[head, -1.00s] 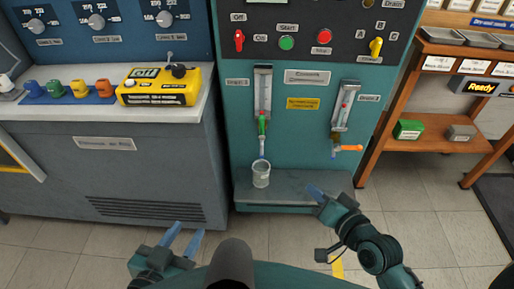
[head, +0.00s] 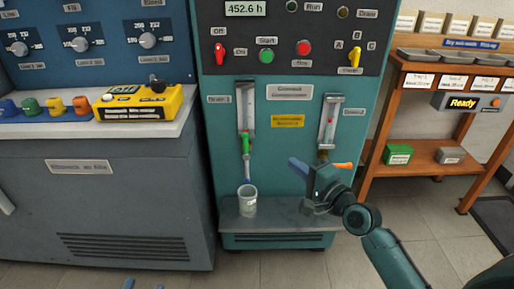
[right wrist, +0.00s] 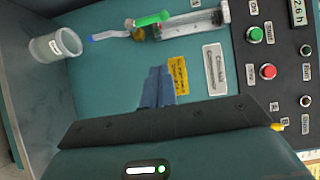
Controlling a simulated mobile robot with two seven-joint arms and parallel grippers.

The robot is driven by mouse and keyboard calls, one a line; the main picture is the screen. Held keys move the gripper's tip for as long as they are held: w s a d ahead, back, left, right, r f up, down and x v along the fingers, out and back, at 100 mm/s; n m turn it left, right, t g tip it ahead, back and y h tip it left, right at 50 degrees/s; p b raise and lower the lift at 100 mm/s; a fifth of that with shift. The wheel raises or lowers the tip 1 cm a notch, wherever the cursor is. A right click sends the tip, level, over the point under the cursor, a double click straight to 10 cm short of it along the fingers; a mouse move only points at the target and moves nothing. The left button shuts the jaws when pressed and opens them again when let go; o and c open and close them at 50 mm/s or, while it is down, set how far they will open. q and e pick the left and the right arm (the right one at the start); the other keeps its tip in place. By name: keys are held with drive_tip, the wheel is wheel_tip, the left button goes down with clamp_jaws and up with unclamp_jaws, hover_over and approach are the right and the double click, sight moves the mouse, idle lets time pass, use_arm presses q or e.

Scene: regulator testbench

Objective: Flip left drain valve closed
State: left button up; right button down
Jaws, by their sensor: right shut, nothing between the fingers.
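The left drain valve's green handle (head: 245,143) points along the vertical pipe below the left sight glass. It also shows near the top of the right wrist view (right wrist: 152,18). A blue outlet tube hangs below it over a grey cup (head: 247,205). My right gripper (head: 293,163) is shut and empty, in front of the panel, right of the green handle and apart from it. Its closed blue fingers show in the right wrist view (right wrist: 157,88). My left gripper (head: 143,285) shows only two separated fingertips at the bottom edge.
The right drain valve's orange handle (head: 343,165) sticks out sideways just behind my right gripper, which hides part of that valve. A metal ledge (head: 285,212) carries the cup. A grey cabinet (head: 110,215) stands left and a wooden shelf (head: 425,150) right.

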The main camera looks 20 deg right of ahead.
drive_tip(key=b, duration=0.2)
approach(246, 145)
drive_tip(key=w+d, duration=0.3)
drive_tip(key=w, duration=0.1)
use_arm(q)
drive_tip(key=shift+s+d+m+t+h+b, duration=0.2)
drive_tip(key=shift+d+m+t+h+b, duration=0.15)
drive_tip(key=shift+d+m+t+h, duration=0.35)
use_arm(e)
drive_tip(key=w+a, duration=0.3)
drive_tip(key=shift+a+r, duration=0.25)
drive_tip(key=shift+r, duration=0.05)
use_arm(q)
drive_tip(key=shift+a, duration=0.15)
drive_tip(key=a+n+g+y+p, duration=0.1)
drive_tip(key=p, duration=0.1)
drive_tip(key=shift+w+r+p, duration=0.1)
drive_tip(key=shift+w+p, duration=0.05)
drive_tip(key=shift+p, duration=0.15)
use_arm(e)
drive_tip(key=shift+a+r+n, duration=0.2)
drive_tip(key=shift+n, duration=0.1)
